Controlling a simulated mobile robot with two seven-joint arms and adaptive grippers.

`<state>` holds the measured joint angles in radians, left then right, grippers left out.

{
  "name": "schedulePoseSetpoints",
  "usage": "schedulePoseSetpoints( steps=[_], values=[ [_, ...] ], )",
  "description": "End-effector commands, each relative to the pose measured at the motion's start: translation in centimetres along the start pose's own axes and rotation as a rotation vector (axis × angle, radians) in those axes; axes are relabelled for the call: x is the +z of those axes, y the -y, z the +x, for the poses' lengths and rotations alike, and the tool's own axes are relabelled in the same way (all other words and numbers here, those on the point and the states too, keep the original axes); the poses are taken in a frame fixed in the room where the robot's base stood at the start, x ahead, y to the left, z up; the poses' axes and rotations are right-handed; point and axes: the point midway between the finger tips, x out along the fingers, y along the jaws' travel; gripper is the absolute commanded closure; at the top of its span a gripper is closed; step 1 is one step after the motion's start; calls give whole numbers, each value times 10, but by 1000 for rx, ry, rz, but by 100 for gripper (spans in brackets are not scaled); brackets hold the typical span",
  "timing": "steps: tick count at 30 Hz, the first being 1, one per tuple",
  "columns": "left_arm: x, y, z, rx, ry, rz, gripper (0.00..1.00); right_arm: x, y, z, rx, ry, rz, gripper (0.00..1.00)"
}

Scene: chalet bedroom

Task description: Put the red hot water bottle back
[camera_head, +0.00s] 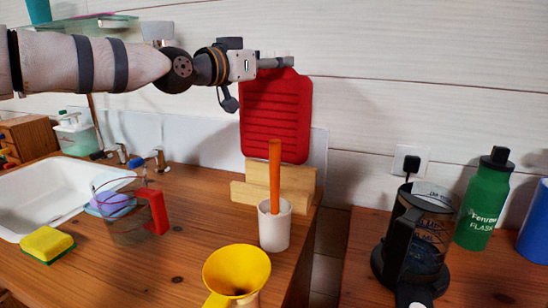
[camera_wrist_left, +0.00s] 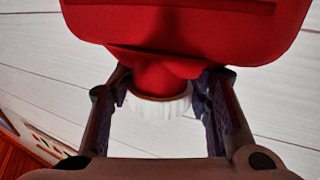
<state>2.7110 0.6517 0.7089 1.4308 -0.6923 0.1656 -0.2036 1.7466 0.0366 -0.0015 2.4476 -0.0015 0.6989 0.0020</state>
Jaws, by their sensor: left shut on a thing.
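The red hot water bottle (camera_head: 277,120) hangs upright, neck up, against the white wall in the head view. My left gripper (camera_head: 276,62) holds it from the left at the top. In the left wrist view the two fingers (camera_wrist_left: 165,105) stand on either side of the bottle's neck, just by its white ribbed cap (camera_wrist_left: 158,105); the red body (camera_wrist_left: 190,20) fills the top. The bottle's lower edge is at the top of a light wooden rack (camera_head: 262,193); I cannot tell whether it rests in it. My right gripper is not in view.
A glass jug with red handle (camera_head: 155,210) and a sink (camera_head: 60,190) are left. A French press (camera_head: 412,245) and green flask (camera_head: 483,205) are on the right counter, beyond a gap.

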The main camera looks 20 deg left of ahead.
Motion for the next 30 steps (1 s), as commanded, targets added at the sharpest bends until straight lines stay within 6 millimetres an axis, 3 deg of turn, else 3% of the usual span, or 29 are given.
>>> schedulePoseSetpoints(
  steps=[6,17,27,28,30],
  values=[
    [39,0,-1,0,-4,-1,100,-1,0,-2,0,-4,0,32],
    [87,2,-1,-1,-2,-1,100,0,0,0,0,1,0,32],
    [91,2,-1,-1,-5,1,100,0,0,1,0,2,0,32],
    [93,1,-1,0,2,0,48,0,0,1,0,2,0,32],
    [93,1,-1,0,1,0,35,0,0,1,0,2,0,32]
  ],
)
